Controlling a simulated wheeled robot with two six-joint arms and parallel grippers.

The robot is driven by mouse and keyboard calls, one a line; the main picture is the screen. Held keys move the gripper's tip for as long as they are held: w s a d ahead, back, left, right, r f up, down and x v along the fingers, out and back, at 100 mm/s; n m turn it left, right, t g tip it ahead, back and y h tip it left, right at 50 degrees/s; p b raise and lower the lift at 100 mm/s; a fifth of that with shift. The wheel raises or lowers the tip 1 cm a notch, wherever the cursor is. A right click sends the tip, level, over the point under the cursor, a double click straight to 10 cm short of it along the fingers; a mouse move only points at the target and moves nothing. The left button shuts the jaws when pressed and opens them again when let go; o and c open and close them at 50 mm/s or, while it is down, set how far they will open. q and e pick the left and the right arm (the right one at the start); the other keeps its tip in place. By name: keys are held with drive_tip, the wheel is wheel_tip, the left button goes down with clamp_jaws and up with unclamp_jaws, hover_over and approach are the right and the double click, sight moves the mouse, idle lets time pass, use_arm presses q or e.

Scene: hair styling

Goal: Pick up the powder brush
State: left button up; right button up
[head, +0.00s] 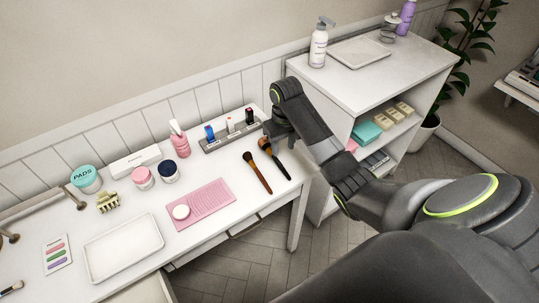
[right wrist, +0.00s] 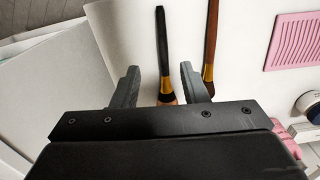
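Two makeup brushes lie side by side near the right end of the white table. One has a black handle (head: 276,162), a gold ferrule and brown bristles. The other has a brown handle (head: 259,175) and dark bristles. I take the black-handled one as the powder brush; no label shows. My right gripper (head: 277,136) is over the bristle end of that brush. In the right wrist view, its fingers (right wrist: 160,87) are apart, with the powder brush (right wrist: 162,50) between them, and neither finger visibly touches it. The brown-handled brush (right wrist: 210,45) lies just right of the fingers. My left gripper is out of view.
A grey holder (head: 226,141) with lipsticks stands behind the brushes. A pink mat (head: 210,198), jars, a pink bottle (head: 180,143) and a white tray (head: 122,248) are to the left. Another brush (head: 12,288) lies at the far left. A white shelf unit (head: 345,90) stands right.

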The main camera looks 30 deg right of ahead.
sight(280, 164)
wheel_tip(280, 164, down, 3)
drive_tip(key=shift+r, duration=0.1)
drive_tip(key=shift+w+a+f, duration=0.15)
drive_tip(key=shift+f, duration=1.2)
drive_tip(key=shift+w+a+f, duration=0.1)
drive_tip(key=shift+w+f, duration=0.05)
drive_tip(key=shift+f, duration=1.15)
clamp_jaws()
